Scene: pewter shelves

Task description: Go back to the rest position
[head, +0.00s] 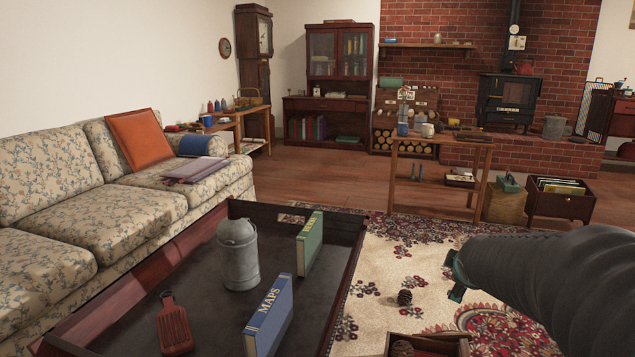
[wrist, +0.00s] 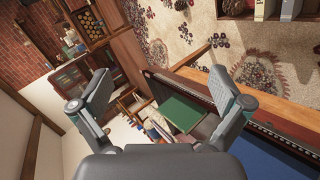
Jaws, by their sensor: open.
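My gripper (wrist: 160,78) shows in the wrist view with its two fingers spread wide apart and nothing between them. In the head view the dark grey arm reaches in from the right edge, and the gripper end (head: 457,279) is partly hidden by the arm. It is over the patterned rug, to the right of the dark tray-topped table (head: 345,285) and apart from it.
A floral sofa (head: 95,240) stands left.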

